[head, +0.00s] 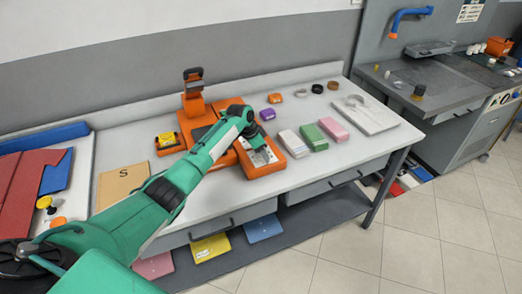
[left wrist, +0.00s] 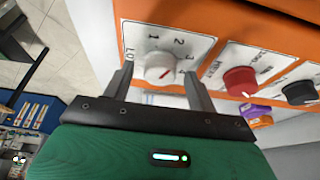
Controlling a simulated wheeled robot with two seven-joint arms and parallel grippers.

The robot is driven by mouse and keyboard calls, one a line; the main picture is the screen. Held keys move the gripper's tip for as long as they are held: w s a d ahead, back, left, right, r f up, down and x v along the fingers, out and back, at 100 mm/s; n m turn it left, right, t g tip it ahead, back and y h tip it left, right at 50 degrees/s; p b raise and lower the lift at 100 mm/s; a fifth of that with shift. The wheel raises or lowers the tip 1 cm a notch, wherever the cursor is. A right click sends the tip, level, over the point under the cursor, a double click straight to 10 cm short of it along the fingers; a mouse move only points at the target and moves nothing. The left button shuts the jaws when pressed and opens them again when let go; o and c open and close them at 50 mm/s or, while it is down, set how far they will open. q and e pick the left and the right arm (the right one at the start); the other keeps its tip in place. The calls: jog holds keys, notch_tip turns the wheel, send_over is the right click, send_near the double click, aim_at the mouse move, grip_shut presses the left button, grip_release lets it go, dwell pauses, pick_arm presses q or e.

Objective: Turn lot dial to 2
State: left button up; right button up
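The lot dial (left wrist: 160,66) is a white round knob on a white plate marked LOT, with the numbers 1 to 4, on an orange machine. It shows a small red mark that seems to lie on its lower right side, towards the 4; the exact setting is hard to read. My left gripper (left wrist: 157,73) is open, with one finger on each side of the knob and gaps visible between. In the head view my left gripper (head: 256,137) is over the orange machine's front panel (head: 263,170), and the dial is hidden there. My right gripper is not in view.
A red knob (left wrist: 239,81) and a black knob (left wrist: 298,92) sit beside the dial.

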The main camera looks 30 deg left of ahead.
pick_arm(q)
jog(key=b+v, duration=0.3)
jog(key=v, duration=1.1)
jog(key=shift+d, duration=0.1)
